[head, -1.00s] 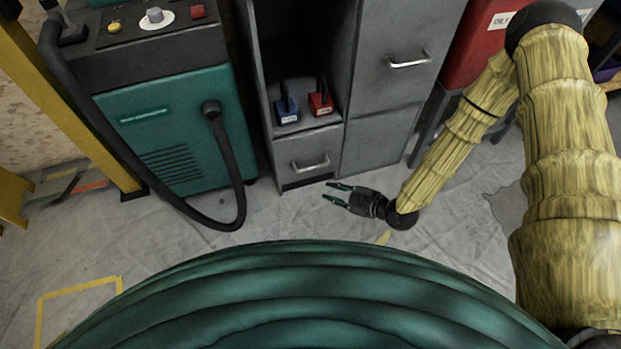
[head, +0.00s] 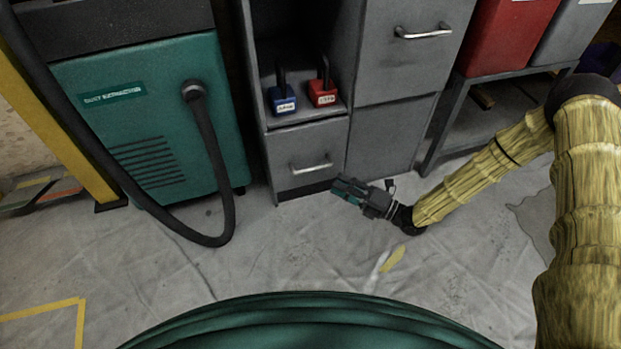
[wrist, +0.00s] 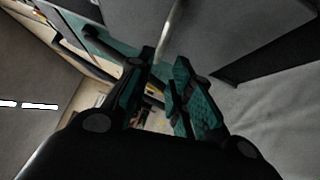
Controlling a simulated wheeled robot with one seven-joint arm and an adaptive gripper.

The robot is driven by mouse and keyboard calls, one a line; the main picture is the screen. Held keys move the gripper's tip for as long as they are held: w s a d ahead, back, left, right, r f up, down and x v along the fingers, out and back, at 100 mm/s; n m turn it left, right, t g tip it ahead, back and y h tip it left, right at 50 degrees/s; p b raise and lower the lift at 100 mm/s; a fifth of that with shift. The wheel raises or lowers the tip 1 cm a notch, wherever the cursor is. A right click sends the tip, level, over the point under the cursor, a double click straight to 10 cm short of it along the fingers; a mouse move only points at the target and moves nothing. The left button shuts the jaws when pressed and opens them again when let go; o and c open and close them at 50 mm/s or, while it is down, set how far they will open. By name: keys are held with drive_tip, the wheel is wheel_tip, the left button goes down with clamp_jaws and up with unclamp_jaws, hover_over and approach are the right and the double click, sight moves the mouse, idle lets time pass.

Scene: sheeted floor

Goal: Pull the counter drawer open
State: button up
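The drawer (head: 281,156) is a grey front at the bottom of the left cabinet column, below an open shelf. It looks flush with the cabinet. Its pale bar handle (head: 310,168) runs across the front. My gripper (head: 335,187) is just right of and below the handle in the head view, apart from it. In the wrist view my gripper (wrist: 164,66) shows its teal-padded fingers with a gap between them. A pale bar, likely the handle (wrist: 171,28), lies ahead of that gap. I cannot tell its exact distance from the fingertips.
A blue padlock (head: 283,101) and a red padlock (head: 322,92) stand on the shelf above the drawer. A teal dust extractor (head: 150,115) with a black hose (head: 213,160) is at left. Another handled grey front (head: 412,50) is upper right. The sheeted floor (head: 270,250) before the drawer is clear.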

sight(310, 169)
drive_tip(key=shift+b+x, duration=2.5)
drive_tip(key=shift+x, duration=2.9)
drive_tip(key=shift+r, duration=0.1)
drive_tip(key=shift+c, duration=0.4)
clamp_jaws()
